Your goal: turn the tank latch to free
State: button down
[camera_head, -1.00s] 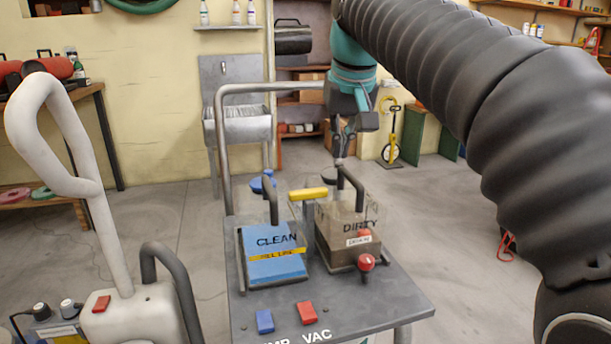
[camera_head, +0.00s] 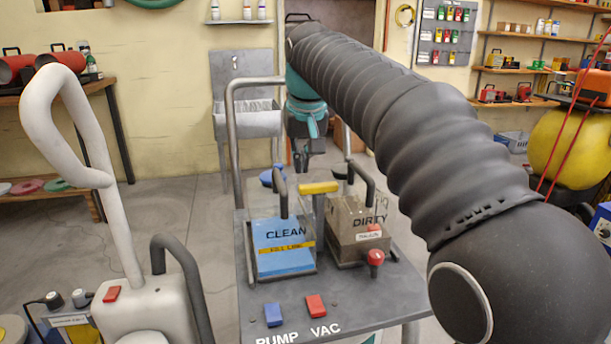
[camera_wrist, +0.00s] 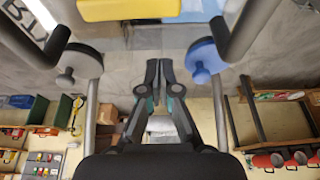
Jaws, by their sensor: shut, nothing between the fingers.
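The tank latch appears to be the yellow bar (camera_head: 318,188) on a grey post between the CLEAN tank (camera_head: 285,260) with blue liquid and the murky brown DIRTY tank (camera_head: 347,250). The bar lies crosswise, pointing left-right. In the wrist view, the yellow bar (camera_wrist: 130,9) is at the top edge, beyond my fingertips. My gripper (camera_head: 302,168) is behind and above the bar in the head view. In the wrist view, my gripper (camera_wrist: 157,64) is shut and empty, its fingers together and apart from the bar.
Dark looped handles (camera_head: 281,190) rise from both tanks, flanking the bar. A blue cap (camera_wrist: 200,62) and a dark cap (camera_wrist: 65,80) sit beside my fingers. A grey frame tube (camera_head: 231,140) stands left. A red knob (camera_head: 376,257) is on the cart's right side.

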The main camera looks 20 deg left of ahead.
aim_at(318, 188)
jog(key=shift+s+d+f+b, duration=0.25)
jog(key=shift+s+d, duration=0.25)
jog(key=shift+s, duration=0.3)
jog(key=shift+s+d+f+b, duration=0.25)
jog(key=shift+s+d, duration=0.25)
jog(key=shift+s, duration=0.25)
jog(key=shift+d, duration=0.2)
